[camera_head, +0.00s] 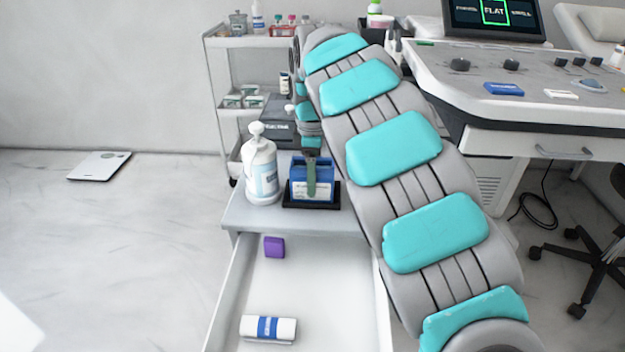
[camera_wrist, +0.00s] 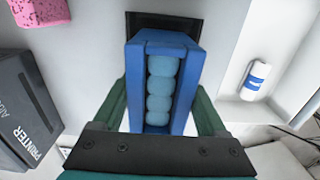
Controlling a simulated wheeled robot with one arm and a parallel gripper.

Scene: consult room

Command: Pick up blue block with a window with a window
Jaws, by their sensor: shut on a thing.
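The blue block with a window (camera_head: 297,172) stands upright at the black tray (camera_head: 325,204) on the small grey table. In the wrist view the block (camera_wrist: 153,43) fills the middle, with several light blue balls behind its window. My gripper (camera_head: 311,178) comes down over the block from above, one dark green finger showing in front of it. In the wrist view my gripper (camera_wrist: 162,112) has a green finger at each side of the block and is shut on it. Whether the block's base touches the tray is hard to tell.
A white pump bottle (camera_head: 262,172) stands close left of the block. Below, an open drawer (camera_head: 325,290) holds a purple block (camera_head: 274,247) and a white roll with a blue band (camera_head: 268,328). A printer box (camera_wrist: 28,110) and a pink block (camera_wrist: 38,11) show in the wrist view.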

